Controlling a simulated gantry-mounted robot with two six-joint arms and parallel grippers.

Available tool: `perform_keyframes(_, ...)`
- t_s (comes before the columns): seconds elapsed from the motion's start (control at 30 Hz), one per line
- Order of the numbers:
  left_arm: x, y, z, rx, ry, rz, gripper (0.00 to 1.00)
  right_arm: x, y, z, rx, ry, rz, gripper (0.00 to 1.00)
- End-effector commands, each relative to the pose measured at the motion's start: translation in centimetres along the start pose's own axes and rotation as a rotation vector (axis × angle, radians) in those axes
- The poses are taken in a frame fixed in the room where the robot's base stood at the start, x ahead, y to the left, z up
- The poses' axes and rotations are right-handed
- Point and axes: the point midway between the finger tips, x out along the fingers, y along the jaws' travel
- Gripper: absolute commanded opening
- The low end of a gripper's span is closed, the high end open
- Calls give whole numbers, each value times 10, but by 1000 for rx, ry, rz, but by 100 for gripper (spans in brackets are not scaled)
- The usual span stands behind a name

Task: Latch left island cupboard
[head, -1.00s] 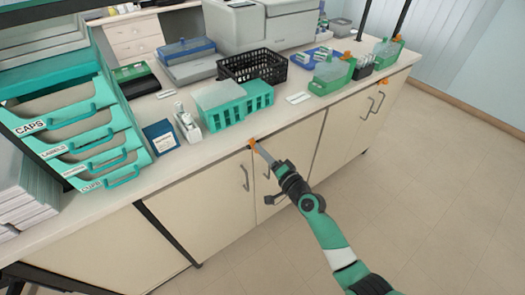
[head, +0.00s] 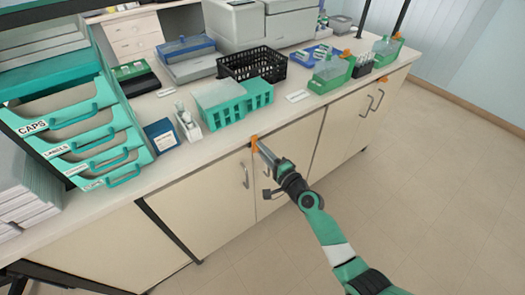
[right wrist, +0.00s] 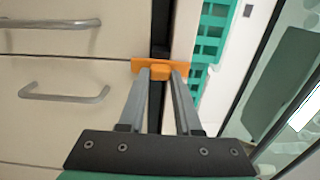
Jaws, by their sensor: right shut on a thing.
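An orange latch (head: 254,143) sits at the top edge of the left island cupboard (head: 211,191), just under the counter edge. In the right wrist view the latch (right wrist: 143,67) is a flat bar with a raised knob, lying across the dark gap between the cupboard front and the countertop. My right gripper (head: 262,146) reaches up to it from the front. In the right wrist view its two fingers (right wrist: 160,76) are closed in on the knob, one on each side. My left gripper is not in view.
Two bar handles (head: 245,175) stick out from the doors below the latch. A second orange latch (head: 384,79) is on the right cupboard. On the counter (head: 175,172) stand a teal rack (head: 222,112), a black basket (head: 253,65) and stacked trays (head: 95,150). The floor in front is clear.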

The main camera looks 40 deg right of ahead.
Motion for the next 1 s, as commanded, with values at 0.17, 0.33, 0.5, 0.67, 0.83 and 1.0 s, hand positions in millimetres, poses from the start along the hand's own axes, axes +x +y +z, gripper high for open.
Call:
perform_keyframes(0.17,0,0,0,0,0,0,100,0,0,0,0,0,0,40)
perform_keyframes(0.33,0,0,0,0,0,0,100,0,0,0,0,0,0,62)
perform_keyframes(0.5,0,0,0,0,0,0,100,0,0,0,-1,0,0,62)
perform_keyframes(0.67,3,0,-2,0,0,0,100,-6,-1,0,-1,0,1,62)
perform_keyframes(0.83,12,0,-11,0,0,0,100,-37,-2,0,0,1,3,62)
perform_keyframes(1.0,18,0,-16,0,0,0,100,-79,-1,0,0,1,2,62)
